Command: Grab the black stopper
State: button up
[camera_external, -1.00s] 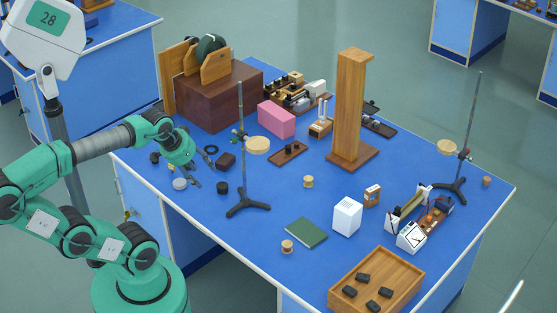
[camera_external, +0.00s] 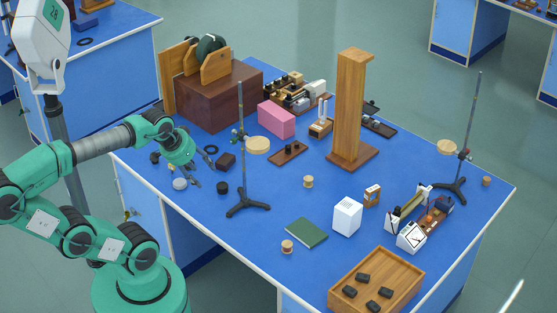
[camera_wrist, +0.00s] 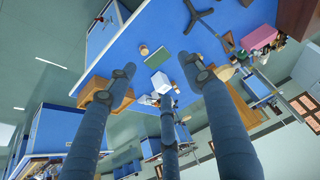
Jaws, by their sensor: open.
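A small black cylinder (camera_external: 222,187), which looks like the black stopper, stands upright on the blue bench left of the near stand's base. My gripper (camera_external: 194,175) is over the left part of the bench, left of the cylinder and apart from it. Its dark fingers are spread and empty. In the wrist view my gripper (camera_wrist: 157,78) shows three spread fingers with nothing between them. I cannot make out the black cylinder in that view.
A silver round piece (camera_external: 180,184), a dark block (camera_external: 226,160) and a black ring (camera_external: 211,150) lie near my gripper. A stand (camera_external: 245,203) rises right of the cylinder. A brown box (camera_external: 212,98) is behind. Bare blue bench lies in front of the cylinder.

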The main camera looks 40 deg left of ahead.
jog(key=shift+o, duration=0.2)
jog(key=shift+w+r, duration=0.1)
jog(key=w+a+r+n+g+y+p, duration=0.1)
jog(key=w+a+r+p, duration=0.2)
jog(key=w+a, duration=1)
jog(key=w+a+f+n+g+p, duration=0.1)
jog(key=w+a+f, duration=0.1)
jog(key=w+a, duration=0.55)
jog(key=w+a+f+g+p, duration=0.1)
jog(key=w+a+f, duration=0.2)
jog(key=w+a, duration=0.45)
jog(key=a+f+p, duration=0.1)
jog(key=a+f, duration=0.3)
jog(key=a, duration=0.3)
jog(key=a+f+n, duration=0.1)
jog(key=a+f, duration=0.3)
jog(key=a, duration=0.4)
jog(key=a+f+p, duration=0.1)
jog(key=a+f, duration=0.3)
jog(key=a, duration=0.3)
jog(key=s+a+f+p, duration=0.1)
jog(key=s+a+f, duration=0.1)
jog(key=a+f, duration=0.6)
jog(key=s+a+f+n+g+p, duration=0.1)
jog(key=s+a+f, duration=0.2)
jog(key=a+f, duration=0.5)
jog(key=shift+s+a+f+n, duration=0.25)
jog(key=shift+s+a+n, duration=0.1)
jog(key=shift+a, duration=0.8)
